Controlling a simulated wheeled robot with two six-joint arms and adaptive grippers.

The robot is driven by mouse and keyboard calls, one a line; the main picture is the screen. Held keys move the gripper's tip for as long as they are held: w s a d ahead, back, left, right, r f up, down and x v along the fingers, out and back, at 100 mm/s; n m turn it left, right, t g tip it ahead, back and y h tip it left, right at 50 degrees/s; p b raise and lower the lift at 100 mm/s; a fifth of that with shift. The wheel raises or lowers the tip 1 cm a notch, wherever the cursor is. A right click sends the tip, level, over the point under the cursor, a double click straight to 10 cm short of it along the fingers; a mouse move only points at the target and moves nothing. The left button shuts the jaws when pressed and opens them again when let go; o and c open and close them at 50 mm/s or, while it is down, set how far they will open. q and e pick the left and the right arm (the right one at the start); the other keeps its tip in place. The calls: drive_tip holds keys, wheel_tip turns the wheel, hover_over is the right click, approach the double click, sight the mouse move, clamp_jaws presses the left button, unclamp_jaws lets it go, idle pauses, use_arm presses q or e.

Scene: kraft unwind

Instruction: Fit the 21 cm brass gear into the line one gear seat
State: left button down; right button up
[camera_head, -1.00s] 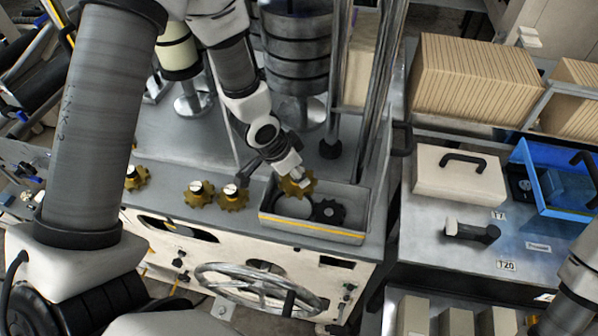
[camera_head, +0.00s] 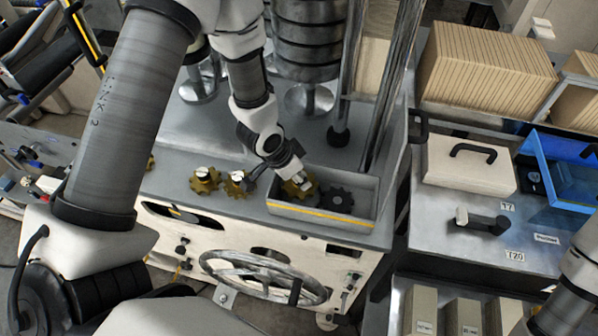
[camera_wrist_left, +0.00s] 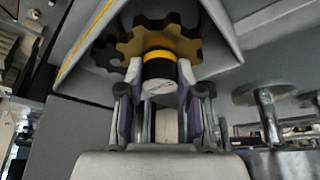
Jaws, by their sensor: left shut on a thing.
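My left gripper (camera_head: 292,178) is shut on a brass gear (camera_head: 301,189) at the left part of a grey tray (camera_head: 310,217) with a yellow stripe. In the left wrist view the brass gear (camera_wrist_left: 140,42) has a black hub with a yellow band and a pale top, between the two fingers (camera_wrist_left: 160,95). I cannot tell whether the gear touches the tray floor. A black gear (camera_head: 340,199) lies beside it in the tray. Brass gears (camera_head: 205,180) (camera_head: 237,184) stand in a row left of the tray. I cannot tell which place is the line one seat. My right gripper is out of view.
A handwheel (camera_head: 262,277) is on the machine front. Metal columns (camera_head: 388,95) and stacked dark discs (camera_head: 308,45) rise behind the tray. At right are a white case (camera_head: 468,168), a blue bin (camera_head: 565,205) and a dark handle (camera_head: 482,222).

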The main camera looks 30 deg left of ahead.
use_arm(q)
drive_tip(key=shift+w+d+f+b, duration=0.1)
drive_tip(key=shift+d+f+b, duration=0.1)
drive_tip(key=shift+f+b, duration=0.7)
drive_tip(key=shift+a+f+b, duration=0.15)
drive_tip(key=shift+f+b, duration=0.2)
drive_tip(key=shift+f, duration=0.85)
drive_tip(key=c, duration=0.7)
unclamp_jaws()
drive_tip(key=v, duration=1.2)
